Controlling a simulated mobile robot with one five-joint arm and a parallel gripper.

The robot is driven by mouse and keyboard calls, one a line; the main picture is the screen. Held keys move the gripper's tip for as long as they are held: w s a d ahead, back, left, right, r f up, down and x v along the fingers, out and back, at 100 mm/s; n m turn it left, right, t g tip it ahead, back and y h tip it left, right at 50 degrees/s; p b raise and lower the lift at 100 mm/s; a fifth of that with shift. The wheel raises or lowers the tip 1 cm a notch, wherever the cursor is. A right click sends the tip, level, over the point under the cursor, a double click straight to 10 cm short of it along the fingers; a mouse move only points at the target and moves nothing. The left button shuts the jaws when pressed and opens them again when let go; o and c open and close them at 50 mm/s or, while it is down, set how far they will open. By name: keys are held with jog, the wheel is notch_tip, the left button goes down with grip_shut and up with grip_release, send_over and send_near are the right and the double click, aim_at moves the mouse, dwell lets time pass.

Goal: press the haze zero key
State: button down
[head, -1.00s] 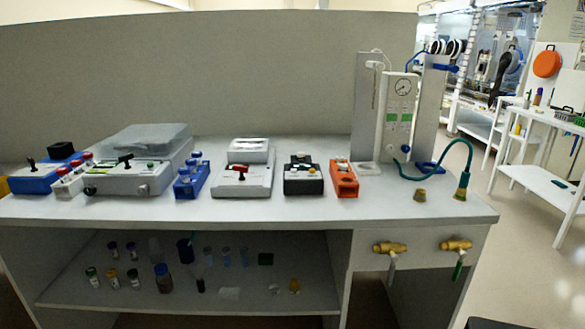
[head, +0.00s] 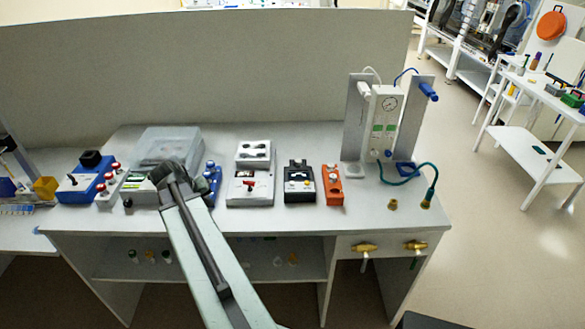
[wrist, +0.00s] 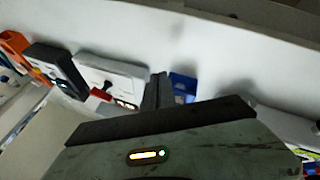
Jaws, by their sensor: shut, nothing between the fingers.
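No key can be read as haze zero in either view. A grey instrument with a clear lid (head: 163,147) stands on the bench, and my arm hides part of its front. My gripper (head: 168,172) is over that front in the head view; whether it touches anything I cannot tell. In the wrist view my gripper (wrist: 157,88) is shut and empty, between a pale device with a red lever (wrist: 110,72) and a blue block (wrist: 182,86). The pale device also shows in the head view (head: 250,178).
A black box (head: 299,184) and an orange block (head: 332,186) stand right of the pale device. A gauge stand (head: 385,117) with a green hose is further right. A blue device (head: 80,186) is at the left. The bench front strip is mostly clear.

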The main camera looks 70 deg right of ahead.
jog(key=s+d+r+m+g+h+p, duration=0.3)
jog(key=s+d+r, duration=0.4)
jog(key=s+d, duration=0.55)
notch_tip(320, 180, up, 4)
jog(key=r+m+p, duration=0.1)
jog(key=m+p, duration=0.1)
jog(key=p, duration=0.1)
send_over(292, 183)
jog(key=shift+w+a+f+g+y, duration=0.25)
jog(key=shift+w+f+g+y, duration=0.05)
notch_tip(292, 183, down, 9)
jog(key=b, duration=0.9)
jog(key=shift+r, duration=0.1)
jog(key=shift+f+b, duration=0.3)
jog(key=shift+f, duration=0.1)
